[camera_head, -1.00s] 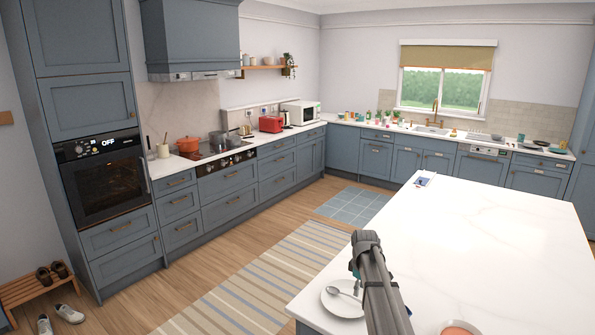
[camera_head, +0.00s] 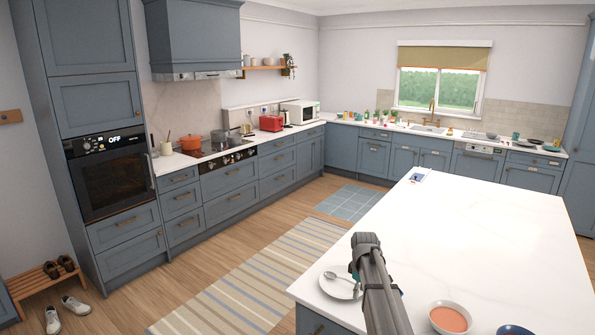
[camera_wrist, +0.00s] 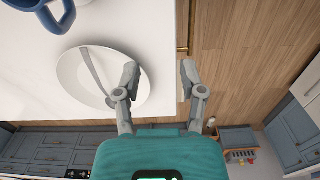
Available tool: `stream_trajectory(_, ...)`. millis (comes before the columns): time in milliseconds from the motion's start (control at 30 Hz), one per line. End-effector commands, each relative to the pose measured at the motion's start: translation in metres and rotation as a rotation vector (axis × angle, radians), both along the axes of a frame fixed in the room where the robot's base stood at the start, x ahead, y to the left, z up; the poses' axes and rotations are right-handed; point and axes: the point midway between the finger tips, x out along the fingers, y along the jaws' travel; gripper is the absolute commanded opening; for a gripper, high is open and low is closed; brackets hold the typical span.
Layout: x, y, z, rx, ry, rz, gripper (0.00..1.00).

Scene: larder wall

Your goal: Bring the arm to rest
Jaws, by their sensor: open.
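My gripper (camera_wrist: 160,82) is open in the wrist view, with nothing between its fingers. One finger overlaps the rim of a white plate (camera_wrist: 72,92) in that view, and the other is over the wooden floor beyond the worktop edge. I cannot tell its height above the plate. In the head view my grey arm rises from the bottom at the island's near left corner and hides the fingers. The plate (camera_head: 334,289) shows there with a spoon (camera_head: 329,275) on it, left of my arm.
The white island worktop (camera_head: 470,235) fills the right. A bowl of orange food (camera_head: 450,318) and a dark blue vessel (camera_head: 515,330) stand near its front edge, right of my arm. The floor left of the island is clear, with a striped rug (camera_head: 250,275). Shoes (camera_head: 75,305) lie far left.

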Motion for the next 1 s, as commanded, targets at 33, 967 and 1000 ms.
stream_trajectory(33,-0.006,0.001,-0.003,0.000,0.000,-0.012,0.52)
stream_trajectory(967,-0.225,0.032,-0.085,0.002,-0.003,-0.729,0.52)
stream_trajectory(1000,-0.234,0.033,-0.088,0.002,-0.003,-0.765,0.52)
